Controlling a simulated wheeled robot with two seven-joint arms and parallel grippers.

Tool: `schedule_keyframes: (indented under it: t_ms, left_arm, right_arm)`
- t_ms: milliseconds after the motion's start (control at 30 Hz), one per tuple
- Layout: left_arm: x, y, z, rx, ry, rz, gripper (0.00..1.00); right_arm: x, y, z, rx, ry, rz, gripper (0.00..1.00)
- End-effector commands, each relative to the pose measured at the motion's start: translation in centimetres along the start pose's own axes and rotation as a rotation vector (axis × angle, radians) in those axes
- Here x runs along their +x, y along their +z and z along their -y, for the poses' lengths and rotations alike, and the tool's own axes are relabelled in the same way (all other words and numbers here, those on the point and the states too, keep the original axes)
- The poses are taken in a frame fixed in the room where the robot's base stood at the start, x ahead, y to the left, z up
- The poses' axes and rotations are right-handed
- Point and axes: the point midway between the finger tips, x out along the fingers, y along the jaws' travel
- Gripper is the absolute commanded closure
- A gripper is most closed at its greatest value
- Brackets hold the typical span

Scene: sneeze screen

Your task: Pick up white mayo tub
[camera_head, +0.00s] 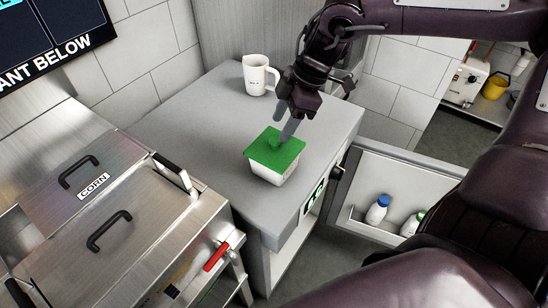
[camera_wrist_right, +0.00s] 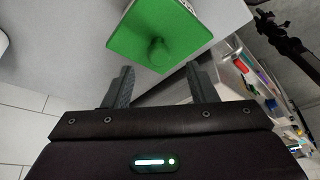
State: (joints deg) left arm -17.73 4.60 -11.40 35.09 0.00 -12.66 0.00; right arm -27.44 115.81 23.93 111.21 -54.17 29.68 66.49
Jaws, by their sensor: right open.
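The white mayo tub (camera_head: 272,178) stands upright on the grey counter, with a green lid (camera_head: 283,154) that has a round green knob on top. My right gripper (camera_head: 285,134) points down from above, close over the far right side of the lid. In the right wrist view the gripper (camera_wrist_right: 158,88) is open, its two fingers apart with nothing between them. The lid's knob (camera_wrist_right: 158,54) lies just ahead of the fingertips there, roughly centred between them. My left gripper is not in view.
A white mug (camera_head: 256,76) stands at the back of the grey counter (camera_head: 185,125). Steel bins with handled lids (camera_head: 105,230) are at the left. Below right, an open door (camera_head: 385,165) has bottles (camera_head: 377,209) on its shelf. The counter left of the tub is clear.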

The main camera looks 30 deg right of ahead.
Motion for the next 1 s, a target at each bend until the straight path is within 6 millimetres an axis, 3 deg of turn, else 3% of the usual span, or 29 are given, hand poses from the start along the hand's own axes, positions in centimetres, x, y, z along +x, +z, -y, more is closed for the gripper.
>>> schedule_keyframes:
  t_ms: [167,300,467,633,1000]
  left_arm:
    - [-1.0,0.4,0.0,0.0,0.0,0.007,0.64]
    - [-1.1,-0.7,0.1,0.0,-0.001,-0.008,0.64]
    - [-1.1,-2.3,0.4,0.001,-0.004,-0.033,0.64]
    - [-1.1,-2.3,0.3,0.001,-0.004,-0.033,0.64]
    - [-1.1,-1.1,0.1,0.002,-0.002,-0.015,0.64]
  right_arm:
    - [2.4,0.5,0.2,0.002,-0.005,0.002,0.48]
    - [3.9,0.5,0.2,0.001,-0.002,0.002,0.48]
    - [4.3,0.4,0.1,0.0,0.0,0.0,0.48]
    - [4.3,0.4,0.1,0.0,0.001,-0.001,0.49]
    - [4.3,0.4,0.1,0.001,0.001,-0.001,0.98]
